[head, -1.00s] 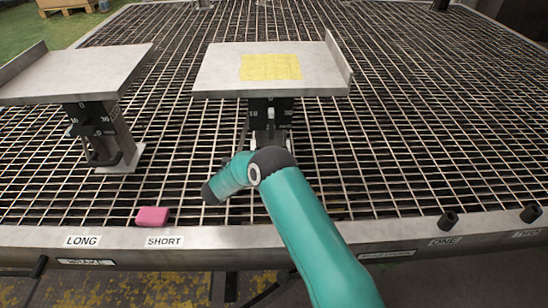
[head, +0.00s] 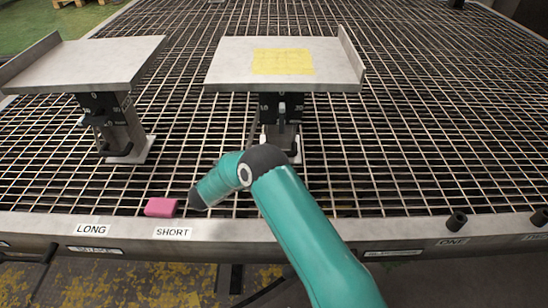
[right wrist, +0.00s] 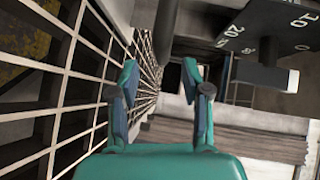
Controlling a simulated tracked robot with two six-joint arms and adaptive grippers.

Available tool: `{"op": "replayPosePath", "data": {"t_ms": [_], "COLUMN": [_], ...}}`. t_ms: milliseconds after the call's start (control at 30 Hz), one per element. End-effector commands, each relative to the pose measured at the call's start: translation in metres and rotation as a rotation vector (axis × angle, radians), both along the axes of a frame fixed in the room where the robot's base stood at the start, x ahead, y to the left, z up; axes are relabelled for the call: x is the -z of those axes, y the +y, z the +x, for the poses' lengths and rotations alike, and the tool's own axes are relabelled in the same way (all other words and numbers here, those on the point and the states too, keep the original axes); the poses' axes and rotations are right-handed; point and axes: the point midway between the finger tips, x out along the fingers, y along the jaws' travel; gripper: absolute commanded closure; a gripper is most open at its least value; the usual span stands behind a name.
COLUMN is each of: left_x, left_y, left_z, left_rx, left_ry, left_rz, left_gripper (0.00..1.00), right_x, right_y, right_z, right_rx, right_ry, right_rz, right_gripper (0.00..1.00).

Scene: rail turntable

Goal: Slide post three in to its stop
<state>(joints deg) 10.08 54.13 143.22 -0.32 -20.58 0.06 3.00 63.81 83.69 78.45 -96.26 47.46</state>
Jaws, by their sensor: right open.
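Two posts carry flat grey platforms: a left post (head: 121,133) and a middle post (head: 283,132), each with a black scale plate under its platform. No label "three" is readable on either. My right arm comes in from the bottom and bends in front of the middle post's foot; its gripper is not clear in the head view. In the right wrist view my right gripper (right wrist: 167,95) is open with nothing between its fingers. A black scale plate (right wrist: 262,32) with white numbers is at upper right there, and a dark rod (right wrist: 167,30) stands beyond the fingers. My left gripper is not in view.
A pink block (head: 161,207) lies by the front rail (head: 250,228), which bears labels LONG, SHORT and ONE. Black stubs (head: 456,220) stand at its right end. The metal grating (head: 440,140) is clear at right. A yellow sheet (head: 283,62) lies on the middle platform (head: 225,70).

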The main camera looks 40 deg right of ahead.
Motion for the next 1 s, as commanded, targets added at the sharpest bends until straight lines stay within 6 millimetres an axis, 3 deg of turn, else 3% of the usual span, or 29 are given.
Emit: {"op": "replayPosePath", "data": {"t_ms": [100,333,1000], "left_x": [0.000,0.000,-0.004], "left_y": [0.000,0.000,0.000], "left_z": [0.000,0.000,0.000], "left_rx": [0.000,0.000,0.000], "left_ry": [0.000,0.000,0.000], "left_rz": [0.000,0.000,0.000], "left_gripper": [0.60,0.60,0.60], "right_x": [-0.003,-0.006,-0.012], "right_y": [0.025,0.053,0.057], "right_z": [-0.001,-0.003,-0.003], "right_rx": [-0.004,-0.002,-0.001], "right_ry": [0.001,0.002,0.002], "right_rz": [0.001,0.001,0.001], "right_gripper": [0.53,0.53,0.53]}}
